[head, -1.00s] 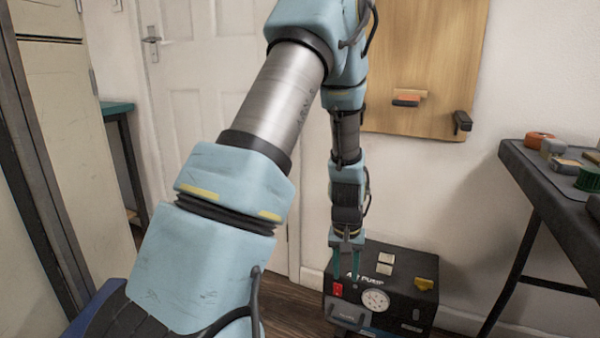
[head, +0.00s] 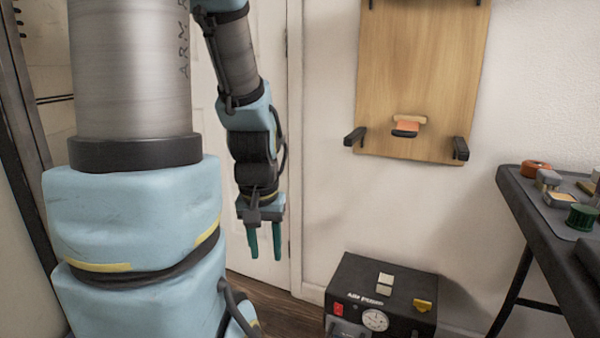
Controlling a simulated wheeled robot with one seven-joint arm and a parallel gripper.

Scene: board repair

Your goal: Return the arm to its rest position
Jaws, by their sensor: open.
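My gripper (head: 264,243) hangs from my bent blue and silver arm, left of the picture's middle. Its two green fingers point down and stand apart, with nothing between them. It is in front of the white door (head: 270,190), to the left of and higher than the black pump box (head: 380,285). The upper part of my arm runs out of the picture at the top.
A wooden board (head: 415,90) hangs on the wall, with an orange and black piece (head: 406,127) and dark brackets (head: 355,137) on it. A dark table (head: 535,215) with small items, including a green spool (head: 581,217), stands at the right.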

